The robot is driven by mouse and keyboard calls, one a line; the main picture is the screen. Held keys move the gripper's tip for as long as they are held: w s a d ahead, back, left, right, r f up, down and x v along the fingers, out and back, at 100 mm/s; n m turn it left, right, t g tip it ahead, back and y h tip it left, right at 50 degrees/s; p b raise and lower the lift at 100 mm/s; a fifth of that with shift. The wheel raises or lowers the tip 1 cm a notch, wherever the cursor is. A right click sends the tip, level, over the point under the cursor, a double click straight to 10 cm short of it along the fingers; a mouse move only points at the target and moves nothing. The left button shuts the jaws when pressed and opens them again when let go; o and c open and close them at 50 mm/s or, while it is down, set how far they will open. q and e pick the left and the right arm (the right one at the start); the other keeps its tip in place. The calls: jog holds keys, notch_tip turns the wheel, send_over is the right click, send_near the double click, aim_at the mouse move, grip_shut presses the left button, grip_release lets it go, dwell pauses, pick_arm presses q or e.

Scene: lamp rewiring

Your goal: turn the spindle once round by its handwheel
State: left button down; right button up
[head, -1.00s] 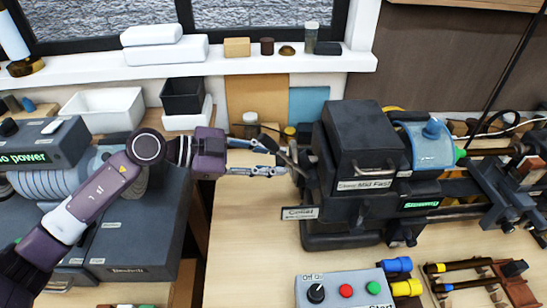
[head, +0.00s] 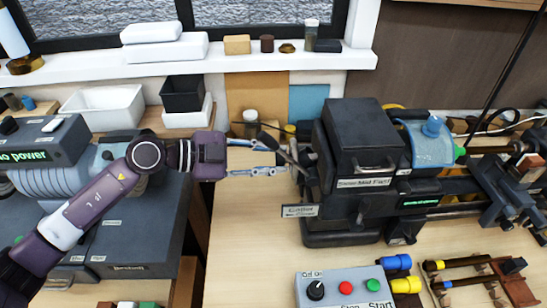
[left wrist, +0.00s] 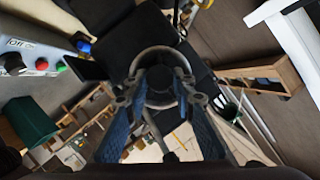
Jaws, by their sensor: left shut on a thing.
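The lathe's dark headstock (head: 362,150) stands right of centre in the head view. Its handwheel (head: 301,166) is at the left end, small and partly covered by my fingers. In the left wrist view the handwheel (left wrist: 139,60) is a grey ring around a dark hub. My left gripper (head: 284,162) reaches it from the left, its blue fingers along opposite sides. In the left wrist view my gripper (left wrist: 160,98) has a fingertip on each side of the ring and is shut on it. The exact contact points are hard to see. My right gripper is not in view.
A control box (head: 345,288) with a knob and red and green buttons sits at the front. A small jar (head: 251,118) stands behind my fingers. A dark power unit (head: 135,232) is at the left.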

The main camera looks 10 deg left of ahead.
pick_arm(q)
jog(key=c, duration=1.6)
grip_release()
jog(key=v, duration=1.2)
jog(key=shift+a, duration=0.1)
